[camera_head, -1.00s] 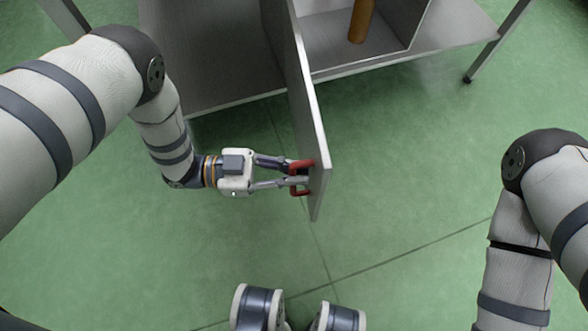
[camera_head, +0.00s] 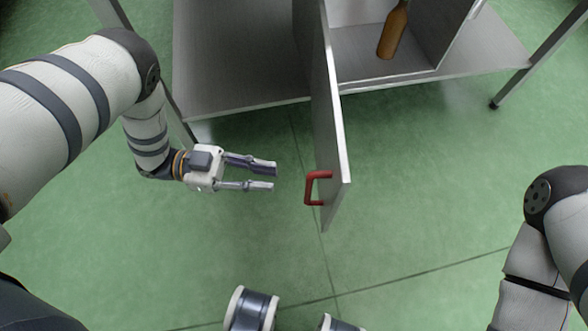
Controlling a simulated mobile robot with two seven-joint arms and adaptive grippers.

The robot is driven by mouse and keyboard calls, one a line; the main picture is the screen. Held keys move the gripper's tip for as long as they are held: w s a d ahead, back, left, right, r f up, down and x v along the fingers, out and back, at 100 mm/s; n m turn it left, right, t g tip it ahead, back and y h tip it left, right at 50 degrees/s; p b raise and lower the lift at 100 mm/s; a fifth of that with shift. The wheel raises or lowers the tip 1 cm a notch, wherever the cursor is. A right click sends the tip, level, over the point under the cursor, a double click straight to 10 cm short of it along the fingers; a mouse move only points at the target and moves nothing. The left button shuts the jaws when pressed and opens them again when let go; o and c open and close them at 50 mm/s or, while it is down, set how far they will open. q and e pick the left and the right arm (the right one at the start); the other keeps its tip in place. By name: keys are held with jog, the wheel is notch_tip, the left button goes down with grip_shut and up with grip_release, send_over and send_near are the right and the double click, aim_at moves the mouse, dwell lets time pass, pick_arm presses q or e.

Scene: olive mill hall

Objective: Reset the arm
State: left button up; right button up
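My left gripper (camera_head: 274,177) is open and empty, to the left of the red handle (camera_head: 315,187) and apart from it. The handle is on the left face of the grey cabinet door (camera_head: 330,120). The door stands wide open, its free edge toward me. My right arm (camera_head: 550,235) shows at the right edge, bent downward. My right gripper is out of view.
The open cabinet (camera_head: 455,30) stands on a grey metal table (camera_head: 235,60). A brown bottle (camera_head: 392,32) stands inside it. A table leg (camera_head: 525,70) reaches the floor at the right. The green floor (camera_head: 420,170) between door and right arm is clear.

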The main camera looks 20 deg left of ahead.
pick_arm(q)
jog(key=shift+s+a, duration=0.25)
jog(key=shift+a, duration=0.95)
